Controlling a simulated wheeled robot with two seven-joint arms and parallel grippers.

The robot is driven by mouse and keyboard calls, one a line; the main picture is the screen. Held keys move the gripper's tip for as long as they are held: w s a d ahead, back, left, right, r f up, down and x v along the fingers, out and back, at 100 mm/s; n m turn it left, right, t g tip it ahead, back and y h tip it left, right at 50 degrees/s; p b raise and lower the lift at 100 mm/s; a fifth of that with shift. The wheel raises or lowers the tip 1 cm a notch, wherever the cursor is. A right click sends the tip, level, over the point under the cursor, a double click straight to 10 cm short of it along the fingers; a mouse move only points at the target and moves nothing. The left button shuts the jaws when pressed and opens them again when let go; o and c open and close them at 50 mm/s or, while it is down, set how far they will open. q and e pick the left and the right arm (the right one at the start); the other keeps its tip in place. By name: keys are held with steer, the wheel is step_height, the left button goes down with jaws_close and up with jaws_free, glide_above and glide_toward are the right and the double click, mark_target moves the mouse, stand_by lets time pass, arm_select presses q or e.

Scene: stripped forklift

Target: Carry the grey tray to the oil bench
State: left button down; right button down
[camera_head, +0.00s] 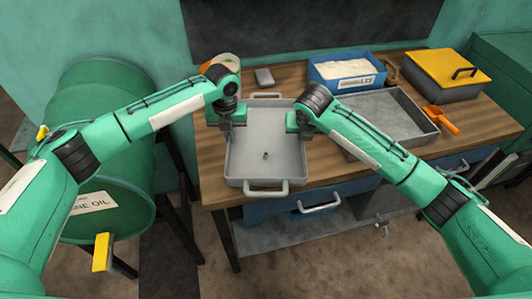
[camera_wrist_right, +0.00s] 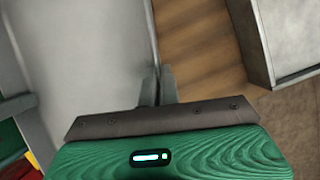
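The grey tray (camera_head: 266,172) is at the left part of the wooden workbench (camera_head: 330,160), with a handle at its front and one at its back. A small dark thing (camera_head: 265,156) lies on its floor. The front handle is close to the bench's front edge; I cannot tell if the tray touches the wood. My left gripper (camera_head: 224,128) is at the tray's left wall and seems closed on it. My right gripper (camera_wrist_right: 158,84) has its fingers close together around the right wall. The tray's wall shows in the right wrist view (camera_wrist_right: 85,60). No oil bench is clearly recognisable.
A green drum labelled oil (camera_head: 105,205) with yellow fittings lies at the left. Right of the tray are a second grey tray (camera_head: 385,118), a blue box of white stuff (camera_head: 345,73), an orange scoop (camera_head: 441,119) and a yellow-lidded box (camera_head: 446,75). A small grey block (camera_head: 264,77) lies behind.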

mark_target(231, 145)
arm_select(q)
steer(key=shift+a+f, duration=0.1)
steer(key=shift+f, duration=0.05)
arm_select(e)
steer(key=shift+d+f, duration=0.1)
steer(key=shift+f, duration=0.05)
